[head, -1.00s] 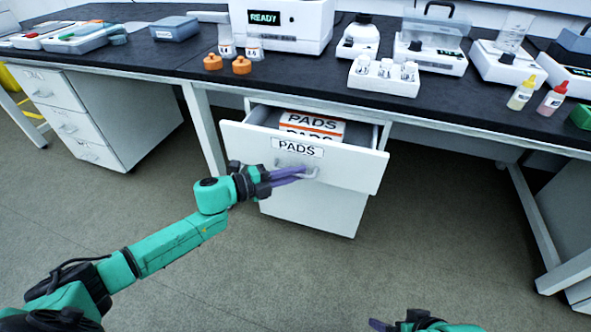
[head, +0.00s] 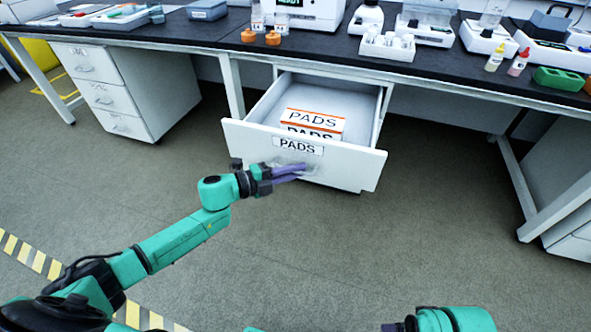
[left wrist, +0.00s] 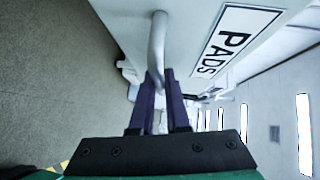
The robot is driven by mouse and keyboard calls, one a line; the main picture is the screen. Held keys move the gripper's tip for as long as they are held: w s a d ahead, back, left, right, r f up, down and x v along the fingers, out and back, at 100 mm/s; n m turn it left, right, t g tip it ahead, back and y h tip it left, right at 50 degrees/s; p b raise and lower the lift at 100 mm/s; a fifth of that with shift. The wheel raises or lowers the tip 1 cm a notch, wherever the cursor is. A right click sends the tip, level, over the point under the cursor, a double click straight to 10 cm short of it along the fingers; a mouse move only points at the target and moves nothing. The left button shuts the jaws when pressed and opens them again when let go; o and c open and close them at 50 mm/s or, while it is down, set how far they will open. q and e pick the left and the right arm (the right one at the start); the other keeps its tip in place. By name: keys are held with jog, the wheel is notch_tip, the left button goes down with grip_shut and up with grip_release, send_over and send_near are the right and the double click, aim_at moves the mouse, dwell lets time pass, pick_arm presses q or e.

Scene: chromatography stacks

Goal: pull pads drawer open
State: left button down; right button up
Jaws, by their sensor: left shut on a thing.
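The pads drawer (head: 345,160) is a white drawer under the black bench, labelled PADS on its front. It stands well open, and boxes marked PADS (head: 312,122) lie inside. My left gripper (head: 298,170) is at the drawer front, just below the label, with its purple fingers shut on the handle. In the left wrist view, the grey curved handle (left wrist: 157,45) runs down between the fingers (left wrist: 160,100), beside the PADS label (left wrist: 236,40).
The black bench top (head: 180,28) carries instruments, a white vial rack (head: 387,46), small bottles and a green rack (head: 562,79). A white cabinet (head: 110,90) stands under the bench at left. The floor in front of the drawer is free; yellow-black tape (head: 30,255) crosses it at left.

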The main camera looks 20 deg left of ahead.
pick_arm(q)
jog(key=shift+s, duration=0.3)
pick_arm(e)
jog(key=shift+s+f, duration=0.15)
jog(key=shift+s, duration=0.15)
pick_arm(q)
jog(key=c, duration=0.9)
grip_release()
jog(key=shift+a, duration=0.15)
jog(key=p+v, duration=0.3)
jog(key=v, duration=1.1)
jog(key=shift+s+a, duration=0.15)
pick_arm(e)
notch_tip(320, 180, down, 7)
jog(key=shift+d, duration=0.4)
jog(key=shift+f, duration=0.1)
